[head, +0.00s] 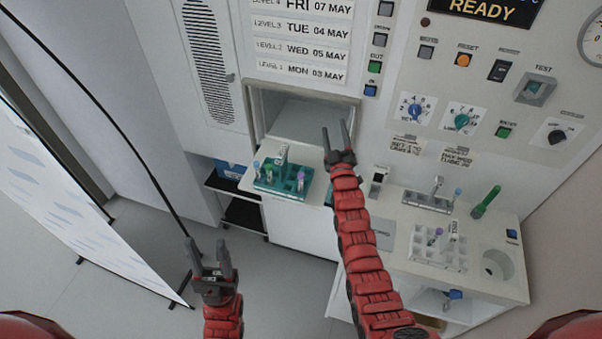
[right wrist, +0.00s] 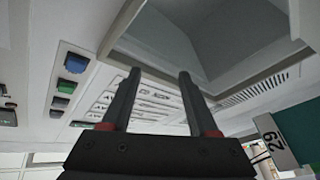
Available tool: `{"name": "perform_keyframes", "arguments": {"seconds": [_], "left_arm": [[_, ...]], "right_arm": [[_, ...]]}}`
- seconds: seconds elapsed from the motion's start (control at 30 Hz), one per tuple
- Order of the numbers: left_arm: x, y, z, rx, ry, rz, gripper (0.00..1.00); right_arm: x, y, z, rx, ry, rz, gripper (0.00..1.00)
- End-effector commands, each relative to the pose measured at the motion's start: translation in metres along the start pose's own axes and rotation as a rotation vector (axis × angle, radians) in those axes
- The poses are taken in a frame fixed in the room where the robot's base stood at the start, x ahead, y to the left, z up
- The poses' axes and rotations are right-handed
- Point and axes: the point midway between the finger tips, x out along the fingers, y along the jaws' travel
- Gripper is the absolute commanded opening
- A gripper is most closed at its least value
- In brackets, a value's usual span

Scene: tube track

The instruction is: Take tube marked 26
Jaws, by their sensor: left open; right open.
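A teal rack (head: 268,184) holding several tubes stands on a shelf below an open hatch in the head view. A pale labelled tube (head: 282,155) rises from it. In the right wrist view a pale labelled piece (right wrist: 272,140) at the lower right reads like 29; I cannot tell whether it is the same tube. No 26 is readable. My right gripper (head: 336,129) is open and empty before the hatch, right of the teal rack; it also shows in the right wrist view (right wrist: 159,75). My left gripper (head: 209,246) is open and empty, low at the left.
A white rack (head: 423,256) with several tubes stands on the right counter (head: 510,262), near a round hole (head: 497,264). A green tube (head: 485,202) leans behind it. The open hatch (head: 305,112) sits below date labels. A control panel fills the upper right. A black cable hangs at left.

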Motion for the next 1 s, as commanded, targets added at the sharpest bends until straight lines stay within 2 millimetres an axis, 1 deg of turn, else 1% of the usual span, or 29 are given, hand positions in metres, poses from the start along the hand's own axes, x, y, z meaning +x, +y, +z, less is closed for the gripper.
{"name": "perform_keyframes", "arguments": {"seconds": [0.03, 0.1, 0.2, 0.27, 0.33, 0.37, 0.47, 0.5, 0.57, 0.6, 0.67, 0.7, 0.8, 0.83, 0.93, 1.0], "left_arm": [[0.001, 0.0, 0.0, 0.0, 0.0, 0.0, 0.5], [0.0, 0.0, 0.0, 0.0, 0.0, 0.0, 0.5], [0.0, 0.0, 0.0, 0.0, 0.0, 0.0, 0.5], [0.0, 0.0, 0.0, 0.0, 0.0, 0.0, 0.5], [0.0, 0.0, 0.0, 0.0, 0.0, 0.0, 0.5], [0.0, 0.0, 0.0, 0.0, 0.0, 0.0, 0.5], [0.0, 0.0, 0.0, 0.0, 0.0, 0.0, 0.5], [0.0, 0.0, 0.0, 0.0, 0.0, 0.0, 0.5], [0.0, 0.0, 0.0, 0.0, 0.0, 0.0, 0.5], [0.0, 0.0, 0.0, 0.0, 0.0, 0.0, 0.5], [0.0, 0.0, 0.0, 0.0, 0.0, 0.0, 0.5], [0.0, 0.0, 0.0, 0.0, 0.0, 0.0, 0.5], [0.0, 0.0, 0.0, 0.0, 0.0, 0.0, 0.5], [0.0, 0.0, 0.0, 0.0, 0.0, 0.0, 0.5], [-0.001, 0.0, 0.0, 0.0, 0.0, 0.0, 0.5], [-0.004, 0.0, 0.001, 0.0, 0.0, 0.0, 0.5]], "right_arm": [[0.027, -0.013, 0.001, -0.058, -0.066, -0.07, 0.6], [0.054, -0.034, 0.01, -0.158, -0.172, -0.192, 0.6], [0.077, -0.062, 0.016, -0.3, -0.305, -0.39, 0.6], [0.083, -0.076, 0.015, -0.384, -0.371, -0.518, 0.6], [0.083, -0.086, 0.008, -0.479, -0.435, -0.676, 0.6], [0.079, -0.09, 0.006, -0.519, -0.46, -0.748, 0.6], [0.061, -0.095, -0.015, -0.644, -0.519, -0.994, 0.6], [0.052, -0.093, -0.027, -0.691, -0.534, -1.095, 0.6], [0.032, -0.088, -0.044, -0.752, -0.548, -1.247, 0.6], [0.018, -0.083, -0.056, -0.786, -0.552, -1.343, 0.6], [-0.003, -0.074, -0.074, -0.828, -0.553, -1.48, 0.6], [-0.016, -0.068, -0.086, -0.85, -0.548, -1.558, 0.6], [-0.041, -0.053, -0.11, -0.886, -0.533, -1.706, 0.6], [-0.048, -0.05, -0.114, -0.891, -0.53, -1.743, 0.6], [-0.06, -0.043, -0.123, -0.903, -0.52, -1.81, 0.6], [-0.065, -0.044, -0.123, -0.905, -0.518, -1.828, 0.6]]}}
